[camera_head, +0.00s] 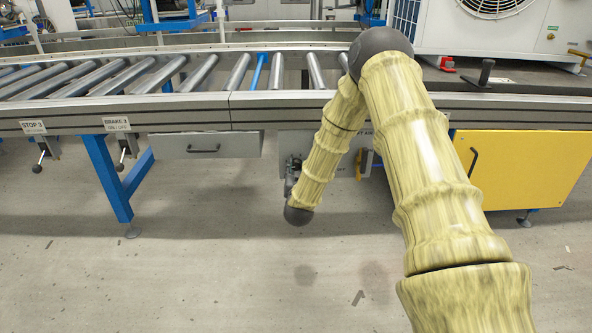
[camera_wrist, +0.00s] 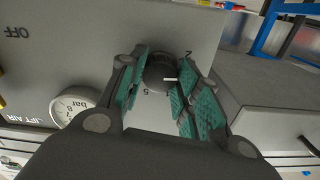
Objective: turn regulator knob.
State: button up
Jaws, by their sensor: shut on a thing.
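The regulator knob (camera_wrist: 158,73) is black and round with a white pointer mark. It sits on a grey panel (camera_wrist: 185,35) in the wrist view, with numbers printed around it. My gripper (camera_wrist: 163,84) has its green-padded fingers on either side of the knob and is shut on it. A round white gauge (camera_wrist: 76,106) marked "bar" is on the panel, left of the knob. In the head view my arm hides the knob, and only a dark part of my gripper (camera_head: 292,175) shows in front of the grey panel (camera_head: 290,148) under the conveyor.
A roller conveyor (camera_head: 190,98) runs above the panel. A grey drawer (camera_head: 207,145) and a blue leg (camera_head: 107,178) are to the left, a yellow cabinet door (camera_head: 525,170) to the right. A yellow handle (camera_head: 366,162) is close beside my arm. The floor in front is clear.

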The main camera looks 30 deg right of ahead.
jog(key=shift+r+m+p, duration=0.1)
jog(key=shift+m+p, duration=0.6)
jog(key=shift+m, duration=0.1)
jog(key=m+p, duration=0.2)
jog(key=m, duration=0.1)
jog(key=m+p, duration=0.2)
jog(key=m, duration=0.4)
jog(key=shift+m, duration=0.4)
jog(key=m, duration=0.6)
jog(key=shift+f, duration=0.2)
jog(key=m+b, duration=0.1)
jog(key=m, duration=0.1)
jog(key=shift+m, duration=0.4)
jog(key=shift+m+b, duration=0.65)
jog(key=shift+m, duration=1.05)
jog(key=shift+r, duration=0.1)
